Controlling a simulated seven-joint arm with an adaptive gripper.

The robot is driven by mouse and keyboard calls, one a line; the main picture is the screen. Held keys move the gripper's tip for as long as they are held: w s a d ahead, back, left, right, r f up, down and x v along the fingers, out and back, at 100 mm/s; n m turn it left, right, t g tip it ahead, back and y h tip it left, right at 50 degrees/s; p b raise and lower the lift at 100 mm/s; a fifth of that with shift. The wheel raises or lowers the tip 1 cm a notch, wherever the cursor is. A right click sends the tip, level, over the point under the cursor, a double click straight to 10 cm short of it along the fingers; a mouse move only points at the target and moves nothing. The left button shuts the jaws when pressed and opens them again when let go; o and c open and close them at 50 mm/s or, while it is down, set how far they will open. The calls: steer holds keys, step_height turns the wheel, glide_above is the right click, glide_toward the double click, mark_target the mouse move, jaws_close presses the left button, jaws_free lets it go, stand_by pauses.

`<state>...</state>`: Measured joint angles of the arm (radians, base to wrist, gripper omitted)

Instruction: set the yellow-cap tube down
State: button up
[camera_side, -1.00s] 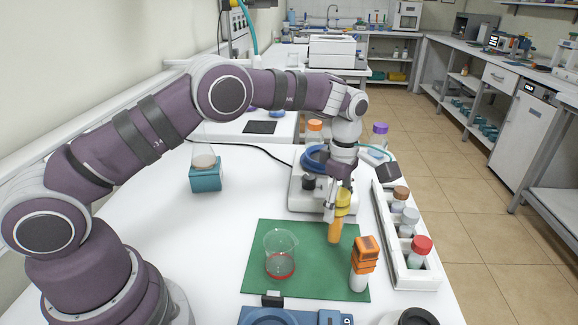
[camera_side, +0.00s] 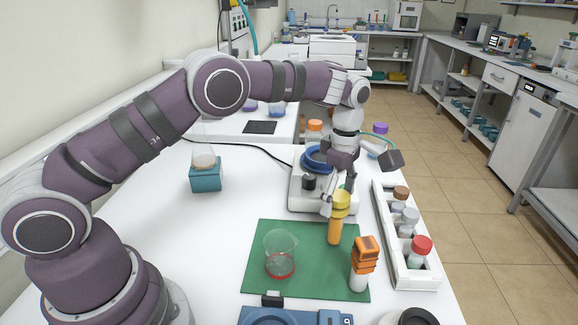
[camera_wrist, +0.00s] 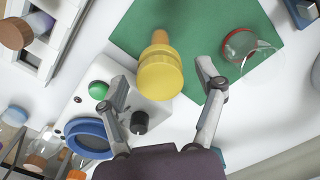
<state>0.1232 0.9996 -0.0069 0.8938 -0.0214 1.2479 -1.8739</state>
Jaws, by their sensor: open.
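The yellow-cap tube (camera_side: 336,226) has an orange-amber body and a wide yellow cap. It stands upright near the back right edge of the green mat (camera_side: 312,286). In the wrist view its yellow cap (camera_wrist: 160,74) is just ahead of the fingertips, a little left of the midline between them. My gripper (camera_side: 338,198) is just behind and above the cap in the side view. In the wrist view my gripper (camera_wrist: 163,84) has its two fingers spread apart with nothing held between them.
A white rack with capped tubes (camera_side: 412,279) is at the right. A white device with a blue ring (camera_side: 312,197) stands behind the mat. The table's left is mostly clear.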

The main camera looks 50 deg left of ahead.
steer(key=shift+m, duration=0.6)
steer(key=r, duration=0.7)
steer(key=shift+s+a+r, duration=0.2)
steer(key=shift+s+r, duration=0.05)
steer(key=s+a+r+m+t, duration=0.2)
steer(key=s+r+m+t, duration=0.1)
steer(key=s+r+m, duration=0.35)
steer(key=s+a+f+m+t, duration=0.2)
steer(key=s+m, duration=1)
steer(key=shift+t, duration=0.3)
